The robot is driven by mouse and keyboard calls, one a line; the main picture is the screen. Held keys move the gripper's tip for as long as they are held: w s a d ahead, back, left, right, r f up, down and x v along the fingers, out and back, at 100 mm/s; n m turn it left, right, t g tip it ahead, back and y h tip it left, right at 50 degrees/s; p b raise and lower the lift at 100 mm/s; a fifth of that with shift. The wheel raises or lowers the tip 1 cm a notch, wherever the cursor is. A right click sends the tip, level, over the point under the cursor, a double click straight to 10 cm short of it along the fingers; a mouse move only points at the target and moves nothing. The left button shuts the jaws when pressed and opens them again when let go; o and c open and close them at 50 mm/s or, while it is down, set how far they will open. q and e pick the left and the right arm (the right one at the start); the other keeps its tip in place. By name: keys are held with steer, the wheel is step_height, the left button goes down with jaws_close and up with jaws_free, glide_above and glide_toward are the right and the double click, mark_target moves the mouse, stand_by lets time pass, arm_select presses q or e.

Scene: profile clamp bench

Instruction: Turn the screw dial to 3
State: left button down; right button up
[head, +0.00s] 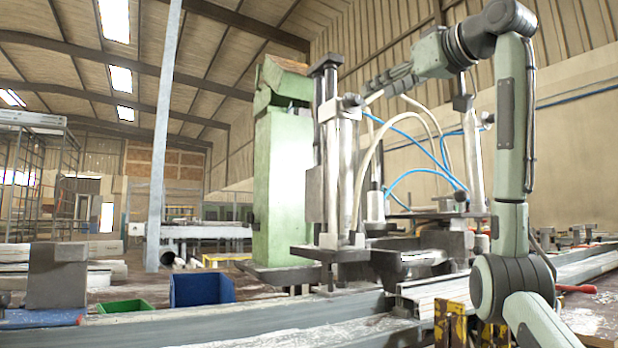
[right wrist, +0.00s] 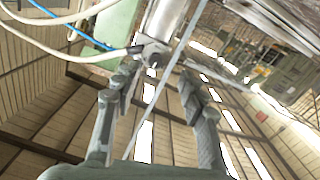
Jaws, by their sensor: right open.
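I cannot make out the screw dial or its numbers in either view. The clamp machine (head: 330,185) stands in the middle of the head view, with upright steel posts and hoses. My right gripper (head: 378,83) is raised near the tops of the posts, coming in from the right. In the right wrist view its two fingers (right wrist: 158,80) stand apart with nothing between them. A shiny metal cylinder with a small fitting (right wrist: 152,52) shows beyond the fingertips; I cannot tell whether they touch it. My left gripper is not in view.
White and blue hoses (head: 420,125) loop below my right gripper. A green column (head: 282,185) stands left of the posts. A blue bin (head: 202,289) and a green bin (head: 124,306) sit behind the long metal rail (head: 230,323). Yellow blocks (head: 450,325) stand at the front.

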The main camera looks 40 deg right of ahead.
mark_target(359, 99)
steer(key=w, duration=0.4)
steer(key=w+d, duration=0.1)
steer(key=w, duration=0.2)
steer(key=shift+d+r, duration=0.1)
steer(key=shift+r, duration=0.2)
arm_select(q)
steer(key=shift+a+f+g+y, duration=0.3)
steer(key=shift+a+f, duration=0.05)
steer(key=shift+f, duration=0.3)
arm_select(e)
steer(key=shift+c, duration=0.6)
jaws_close()
